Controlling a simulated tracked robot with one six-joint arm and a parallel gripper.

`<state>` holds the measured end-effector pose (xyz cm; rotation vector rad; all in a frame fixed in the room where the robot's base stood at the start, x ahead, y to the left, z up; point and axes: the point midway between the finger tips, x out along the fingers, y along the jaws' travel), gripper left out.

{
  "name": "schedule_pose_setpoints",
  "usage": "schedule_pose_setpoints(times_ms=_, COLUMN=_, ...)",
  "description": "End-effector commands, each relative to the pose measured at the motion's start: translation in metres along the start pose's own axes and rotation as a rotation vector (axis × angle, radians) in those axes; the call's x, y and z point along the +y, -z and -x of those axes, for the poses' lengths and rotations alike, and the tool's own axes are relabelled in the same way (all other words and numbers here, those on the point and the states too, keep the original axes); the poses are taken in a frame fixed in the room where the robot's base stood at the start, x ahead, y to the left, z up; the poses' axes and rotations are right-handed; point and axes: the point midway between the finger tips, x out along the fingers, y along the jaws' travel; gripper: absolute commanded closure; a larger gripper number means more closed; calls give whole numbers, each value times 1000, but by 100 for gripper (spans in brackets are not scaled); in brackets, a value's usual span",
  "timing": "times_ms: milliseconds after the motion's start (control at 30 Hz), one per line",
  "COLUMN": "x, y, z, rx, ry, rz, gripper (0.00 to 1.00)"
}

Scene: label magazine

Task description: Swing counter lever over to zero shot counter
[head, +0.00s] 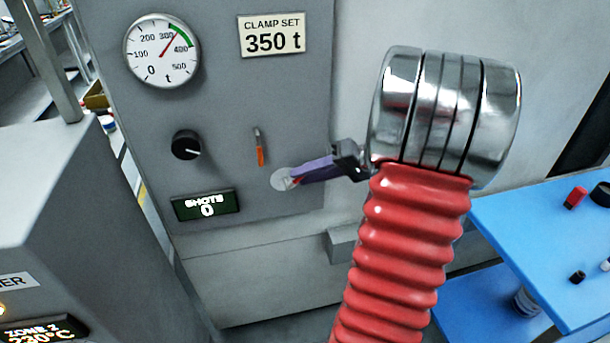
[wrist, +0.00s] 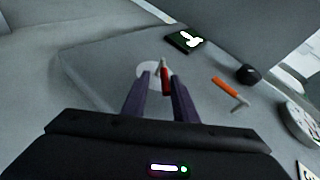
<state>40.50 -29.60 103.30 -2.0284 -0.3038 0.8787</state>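The counter lever, a red handle on a pale round disc (head: 280,180), is on the grey panel to the right of the shot counter display (head: 207,206), which reads SHOTS 0. In the head view my gripper (head: 296,176) covers most of the lever. In the wrist view the red lever (wrist: 166,82) shows between my two purple fingertips, nearer the right one, with its disc (wrist: 147,70) behind. My gripper (wrist: 159,80) is open around the lever, with a gap at the left finger. Whether the right finger touches the lever is unclear.
An orange-handled lever (head: 260,150) is just above the disc, with a black knob (head: 187,145) to its left. A gauge (head: 162,51) and a CLAMP SET 350 t label (head: 271,35) are higher up. A blue table (head: 540,240) with small parts stands at the right.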

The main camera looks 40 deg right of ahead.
Motion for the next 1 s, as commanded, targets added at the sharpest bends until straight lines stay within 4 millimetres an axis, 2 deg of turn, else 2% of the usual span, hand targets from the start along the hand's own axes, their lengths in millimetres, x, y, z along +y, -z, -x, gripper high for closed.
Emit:
schedule_pose_setpoints(times_ms=300, x=0, y=1, z=2, rx=4, ry=-1, rz=2, gripper=71)
schedule_pose_setpoints(times_ms=467, x=0, y=2, z=11, rx=7, ry=-2, rz=2, gripper=71)
schedule_pose_setpoints(times_ms=667, x=0, y=2, z=38, rx=7, ry=-2, rz=2, gripper=71)
schedule_pose_setpoints(times_ms=1000, x=0, y=3, z=97, rx=6, ry=-2, rz=2, gripper=71)
